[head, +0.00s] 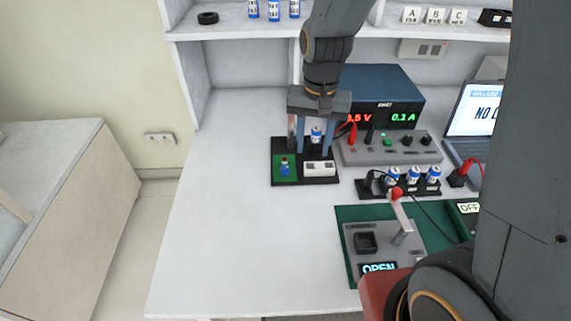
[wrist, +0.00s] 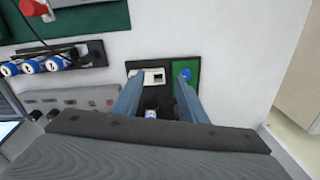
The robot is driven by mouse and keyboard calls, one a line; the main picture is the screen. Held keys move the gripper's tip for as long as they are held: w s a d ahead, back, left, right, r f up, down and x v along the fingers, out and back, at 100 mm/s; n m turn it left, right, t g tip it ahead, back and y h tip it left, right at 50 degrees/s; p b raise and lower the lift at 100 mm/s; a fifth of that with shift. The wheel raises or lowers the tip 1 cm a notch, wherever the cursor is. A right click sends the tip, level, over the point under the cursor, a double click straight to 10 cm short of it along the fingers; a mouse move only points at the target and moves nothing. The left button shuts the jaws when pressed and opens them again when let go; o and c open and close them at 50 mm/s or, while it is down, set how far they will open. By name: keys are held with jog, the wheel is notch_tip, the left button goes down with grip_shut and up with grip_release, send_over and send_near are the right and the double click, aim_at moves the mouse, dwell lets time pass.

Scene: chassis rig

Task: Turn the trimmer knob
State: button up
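The trimmer is a small blue part (head: 285,168) on a green board (head: 284,178), at the left of a black tray (head: 318,181) on the bench. In the wrist view the blue knob (wrist: 185,75) shows round from above on the green board. My gripper (head: 311,148) is open, with its two blue fingers pointing down over the back of the tray. In the wrist view the fingers of my gripper (wrist: 158,95) are apart. A blue and white can (head: 316,135) appears between them; I cannot tell whether they touch it. The knob lies in front of and clear of the fingers.
A white block (head: 319,168) sits beside the green board. A power supply (head: 384,95) and a grey panel with red and black plugs (head: 390,148) stand to the right. A can rack (head: 400,188) and a lever fixture (head: 385,245) are nearer right. The bench left is clear.

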jog(key=m, duration=0.2)
send_near(285, 167)
jog(key=shift+s+d+f+b, duration=0.1)
jog(key=shift+d+f+b, duration=0.05)
jog(key=shift+f+b, duration=0.15)
jog(key=shift+f, duration=0.2)
jog(key=shift+f+p, duration=0.6)
jog(key=shift+f, duration=3.1)
grip_shut()
jog(key=shift+w+a+n+p, duration=0.1)
jog(key=shift+n+p, duration=0.05)
jog(key=shift+n, duration=0.5)
jog(key=shift+w+a+n+p, duration=0.1)
jog(key=shift+a+n+p, duration=0.05)
jog(key=shift+n, duration=0.5)
grip_release()
jog(key=shift+r, duration=0.1)
